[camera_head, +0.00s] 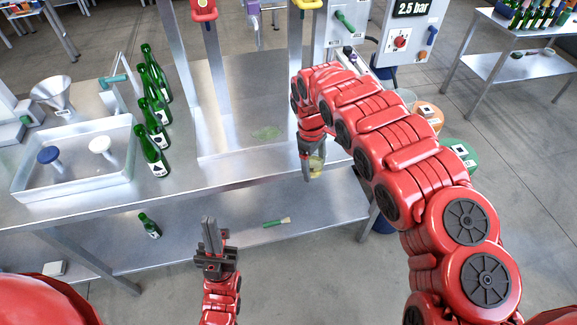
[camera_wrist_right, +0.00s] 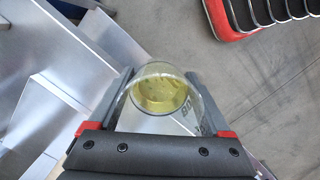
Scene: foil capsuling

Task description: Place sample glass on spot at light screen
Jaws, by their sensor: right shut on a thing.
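The sample glass (camera_head: 316,163) holds a yellowish liquid. My right gripper (camera_head: 311,172) is shut on it, above the front part of the metal bench. In the right wrist view the glass (camera_wrist_right: 164,96) sits between the two fingers, with its round rim towards the camera. My left gripper (camera_head: 211,232) is in front of the bench, apart from the glass; its fingers point away from me, close together and empty. A faint greenish patch (camera_head: 267,133) shows on the bench top, left of the right gripper. I cannot clearly make out a light screen.
The metal bench (camera_head: 225,178) carries a tray (camera_head: 75,186) with two stoppers, several green bottles (camera_head: 152,155) and a funnel (camera_head: 53,92). Metal posts rise from its back. A bottle (camera_head: 149,226) and a brush (camera_head: 277,222) lie on the lower shelf. The bench front middle is clear.

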